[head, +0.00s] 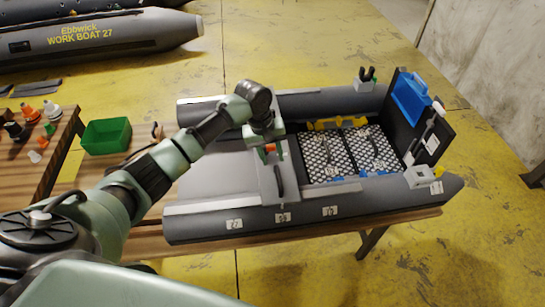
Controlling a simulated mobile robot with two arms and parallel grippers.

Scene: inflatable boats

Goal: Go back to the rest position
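My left gripper (270,155) reaches in from the left and points down over the grey cross-board of the dark inflatable boat (355,203). A small orange-red piece (270,148) shows at its fingers. I cannot tell whether the fingers hold it or whether it sits on the boat behind them. A dark strap or handle (279,182) lies on the cross-board just below the gripper. My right gripper is not in view.
The boat rests on a wooden table (400,217). At left a wooden bench (35,165) holds small orange, white and dark fittings; a green bin (106,136) is beside it. A blue case (409,97) is on the transom. Another grey boat (100,37) lies behind. Yellow floor is clear at right.

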